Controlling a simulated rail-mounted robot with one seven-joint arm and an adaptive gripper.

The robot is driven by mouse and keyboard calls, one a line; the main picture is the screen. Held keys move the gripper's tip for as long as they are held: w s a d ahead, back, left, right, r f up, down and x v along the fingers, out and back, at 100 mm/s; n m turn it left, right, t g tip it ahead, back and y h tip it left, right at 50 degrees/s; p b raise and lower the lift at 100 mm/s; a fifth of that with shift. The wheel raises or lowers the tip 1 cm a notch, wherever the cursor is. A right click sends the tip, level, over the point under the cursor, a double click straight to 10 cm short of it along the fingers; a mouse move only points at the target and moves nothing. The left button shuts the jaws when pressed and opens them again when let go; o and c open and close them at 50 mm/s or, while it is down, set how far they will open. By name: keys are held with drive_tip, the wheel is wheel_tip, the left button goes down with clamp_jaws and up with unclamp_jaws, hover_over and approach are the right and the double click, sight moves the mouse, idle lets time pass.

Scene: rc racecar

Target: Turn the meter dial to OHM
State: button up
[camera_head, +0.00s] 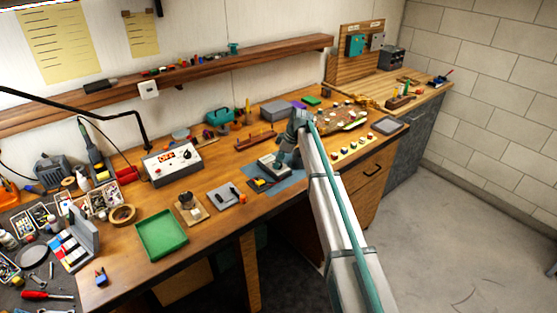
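My arm reaches in from the lower right, and my gripper (283,158) is low over the workbench, at a small grey-and-white device (268,164) on a blue mat (290,180). The gripper covers part of this device, so I cannot tell whether it is the meter, whether it has a dial, or whether the fingers touch it. The fingers are too small to tell open from shut. A white box (171,163) with a lit orange-red display and a dark knob stands further left, apart from my gripper. No OHM marking is readable.
A green tray (162,257), a tape roll (122,214) and a grey plate with a dark tool (224,195) lie to the left. A board with several coloured buttons (352,147) lies right of my arm. A wooden shelf (200,76) runs along the wall.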

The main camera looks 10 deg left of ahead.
clamp_jaws()
drive_tip(key=shift+f+m+b, duration=0.1)
drive_tip(key=shift+m+b, duration=0.2)
drive_tip(key=shift+b, duration=0.1)
drive_tip(key=shift+s+f+m+t+b, duration=0.15)
drive_tip(key=shift+m+t+b, duration=0.35)
drive_tip(key=shift+m+b, duration=0.35)
drive_tip(key=m+b, duration=0.1)
drive_tip(key=m, duration=0.1)
drive_tip(key=m+t+h+b, duration=0.1)
drive_tip(key=m+b, duration=0.1)
drive_tip(key=shift+m+t, duration=0.25)
drive_tip(key=shift+t, duration=0.05)
drive_tip(key=m, duration=0.2)
drive_tip(key=m+t+h+b, duration=0.1)
drive_tip(key=m, duration=0.1)
drive_tip(key=shift+a+h, duration=0.15)
drive_tip(key=shift+h, duration=0.15)
drive_tip(key=shift+r+m+t+h+b, duration=0.15)
drive_tip(key=shift+m+h+b, duration=0.25)
drive_tip(key=shift+m, duration=0.85)
drive_tip(key=shift+r+m+t+h+b, duration=0.15)
drive_tip(key=shift+m+h+b, duration=0.25)
drive_tip(key=shift+m, duration=0.85)
